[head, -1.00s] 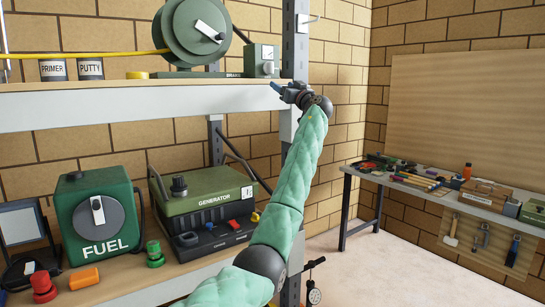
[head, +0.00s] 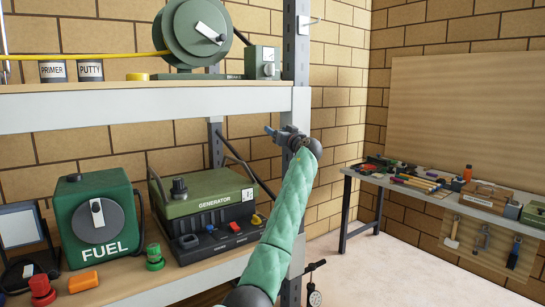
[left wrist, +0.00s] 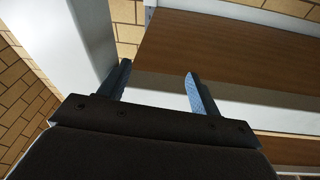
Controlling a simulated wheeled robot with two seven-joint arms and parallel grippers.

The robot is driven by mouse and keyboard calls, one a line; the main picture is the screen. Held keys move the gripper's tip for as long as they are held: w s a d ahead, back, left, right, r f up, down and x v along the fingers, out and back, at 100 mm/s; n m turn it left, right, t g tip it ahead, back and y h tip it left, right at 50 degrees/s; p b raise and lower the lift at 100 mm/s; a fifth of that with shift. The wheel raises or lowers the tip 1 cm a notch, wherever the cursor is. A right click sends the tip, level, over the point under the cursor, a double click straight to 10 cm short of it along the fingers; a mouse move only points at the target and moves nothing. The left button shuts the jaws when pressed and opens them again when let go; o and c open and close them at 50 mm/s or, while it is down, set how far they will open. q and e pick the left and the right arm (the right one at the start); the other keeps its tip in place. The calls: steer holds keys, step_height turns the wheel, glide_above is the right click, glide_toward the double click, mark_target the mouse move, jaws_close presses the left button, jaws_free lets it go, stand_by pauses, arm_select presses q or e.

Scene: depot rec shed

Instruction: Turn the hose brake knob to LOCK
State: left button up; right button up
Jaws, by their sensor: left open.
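The green hose reel (head: 198,32) stands on the upper shelf, with a yellow hose running off to the left. A small grey-green box (head: 262,62) with a round pale knob (head: 268,69) on its front sits just right of the reel. A label reading BRAKE (head: 235,77) is on the base beside it; the knob's setting is too small to read. My left gripper (head: 270,130) is below the upper shelf's front edge, lower than the knob and apart from it. In the left wrist view its two blue fingers (left wrist: 158,88) are spread with nothing between them. My right gripper is not in view.
The upper shelf's white front edge (head: 150,107) and the grey upright post (head: 296,60) are close to my left gripper. A generator (head: 205,200) and a FUEL can (head: 97,218) stand on the lower shelf. A workbench (head: 470,199) is at the right.

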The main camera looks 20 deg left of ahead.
arm_select(q)
step_height(320, 180, down, 10)
steer(key=a+m+h, duration=0.1)
steer(key=shift+a+r, duration=0.25)
steer(key=shift+a, duration=0.05)
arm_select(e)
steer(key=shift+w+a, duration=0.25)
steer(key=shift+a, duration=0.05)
